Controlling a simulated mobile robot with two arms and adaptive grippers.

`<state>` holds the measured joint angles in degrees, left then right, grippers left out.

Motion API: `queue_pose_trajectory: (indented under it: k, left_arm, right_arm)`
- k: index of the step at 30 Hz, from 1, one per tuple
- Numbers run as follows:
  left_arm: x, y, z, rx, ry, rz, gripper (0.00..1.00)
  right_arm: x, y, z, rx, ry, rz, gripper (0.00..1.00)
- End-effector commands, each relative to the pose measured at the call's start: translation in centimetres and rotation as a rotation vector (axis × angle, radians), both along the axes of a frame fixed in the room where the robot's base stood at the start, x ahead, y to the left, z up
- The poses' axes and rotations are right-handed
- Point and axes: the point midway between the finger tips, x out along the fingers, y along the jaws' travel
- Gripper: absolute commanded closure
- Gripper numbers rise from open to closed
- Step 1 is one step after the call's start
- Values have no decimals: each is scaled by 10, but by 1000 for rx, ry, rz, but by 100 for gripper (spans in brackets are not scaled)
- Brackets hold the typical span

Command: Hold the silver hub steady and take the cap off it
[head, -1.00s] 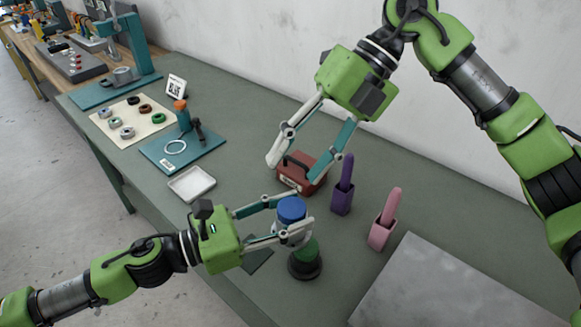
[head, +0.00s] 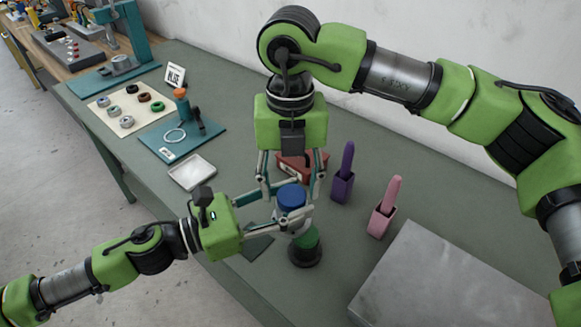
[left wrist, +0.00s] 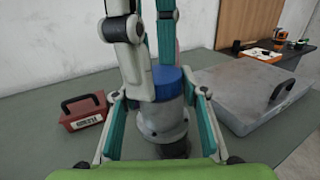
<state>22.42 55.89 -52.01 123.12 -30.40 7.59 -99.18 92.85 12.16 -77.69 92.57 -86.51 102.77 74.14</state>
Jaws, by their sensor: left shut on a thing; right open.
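The silver hub (left wrist: 163,122) stands upright with the blue cap (head: 291,197) on its top. In the head view the hub sits above a green piece (head: 306,238) on a black round base (head: 305,255). My left gripper (head: 288,228) is shut around the hub from the left; its fingers show on both sides of the hub in the left wrist view. My right gripper (head: 290,203) points down from above, open, with its fingertips on either side of the cap. Whether those fingers touch the cap is not clear. The right fingers hide part of the cap in the left wrist view.
A red toolbox (left wrist: 83,110) stands behind the hub. A purple holder (head: 342,186) and a pink holder (head: 381,222) stand to the right. A large grey slab (head: 450,285) lies front right. A white tray (head: 192,171) and a teal board (head: 165,142) lie to the left.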

Motion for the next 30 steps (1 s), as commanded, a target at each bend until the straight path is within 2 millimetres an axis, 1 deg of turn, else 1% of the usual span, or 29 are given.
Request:
queue_pose_trajectory:
  k: [1,5,13,14,15,17,18,22,24,26,30]
  left_arm:
    - [0,0,2,-2,-2,-1,100]
    - [0,0,2,-2,-2,-1,100]
    - [0,0,2,-1,-2,-1,100]
    - [0,0,2,-2,-2,-1,100]
    - [0,0,2,-1,-2,-1,100]
    - [0,0,2,-2,-2,-1,100]
    - [0,0,2,-2,-2,-1,100]
    - [0,-1,2,-2,-2,-2,100]
    - [0,-1,2,-2,-2,-2,100]
    - [0,-1,2,-2,-2,-2,100]
    - [-1,-1,2,-3,-3,-3,100]
  right_arm:
    - [0,0,-5,1,1,0,51]
    - [0,0,-11,1,1,1,51]
    - [0,0,-13,1,0,1,51]
    - [0,0,-13,1,0,1,58]
    - [0,0,-13,1,0,1,69]
    - [0,0,-12,2,0,1,84]
    - [0,0,-12,2,0,1,90]
    - [-1,1,-12,4,0,11,90]
    - [-1,1,-12,4,1,51,90]
    - [-1,1,-12,5,1,117,90]
    - [-2,2,-12,7,0,328,90]
